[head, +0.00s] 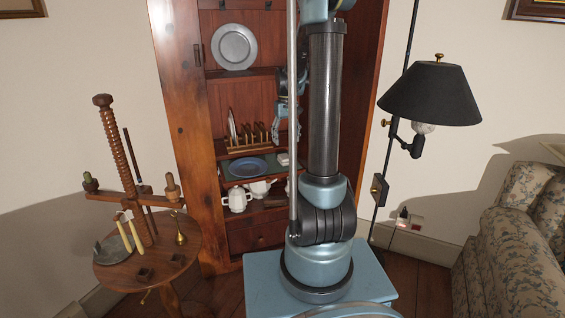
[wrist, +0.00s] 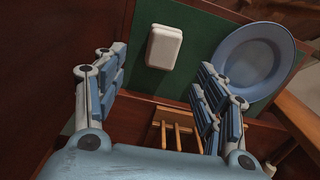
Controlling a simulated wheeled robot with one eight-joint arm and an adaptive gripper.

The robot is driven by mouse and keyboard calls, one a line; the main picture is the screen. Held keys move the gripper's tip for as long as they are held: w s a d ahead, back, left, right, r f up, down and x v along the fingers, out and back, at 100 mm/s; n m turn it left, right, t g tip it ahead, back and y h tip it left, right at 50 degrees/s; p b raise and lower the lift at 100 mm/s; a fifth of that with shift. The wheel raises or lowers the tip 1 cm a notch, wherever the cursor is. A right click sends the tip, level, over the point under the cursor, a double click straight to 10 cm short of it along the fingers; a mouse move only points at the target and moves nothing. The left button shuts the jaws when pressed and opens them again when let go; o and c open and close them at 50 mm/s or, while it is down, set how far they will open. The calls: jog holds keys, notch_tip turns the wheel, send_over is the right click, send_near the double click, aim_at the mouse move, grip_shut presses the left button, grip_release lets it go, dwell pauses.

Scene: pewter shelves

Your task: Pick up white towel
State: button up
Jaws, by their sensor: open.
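The white towel (wrist: 164,46) shows in the wrist view as a small rounded white block. It lies on the green shelf surface (wrist: 200,28), left of the blue plate (wrist: 254,62). In the head view the towel (head: 283,159) is a small pale shape beside the blue plate (head: 248,167), partly hidden by my arm. My gripper (wrist: 163,62) is open and empty. Its fingers point toward the towel, which appears beyond and between the fingertips. In the head view my gripper (head: 284,118) is in front of the cabinet, above the towel and partly behind my arm.
A wooden plate rack (head: 252,142) stands on the shelf above; it shows close below the fingers in the wrist view (wrist: 178,132). White teapots (head: 238,199) stand on the shelf below. A pewter plate (head: 235,47) is higher up. Cabinet side walls (head: 180,125) bound the shelves.

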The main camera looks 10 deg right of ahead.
aim_at(285, 156)
jog(key=shift+a+f, duration=0.2)
jog(key=shift+f, duration=4.2)
jog(key=shift+c, duration=0.2)
jog(key=c, duration=1.1)
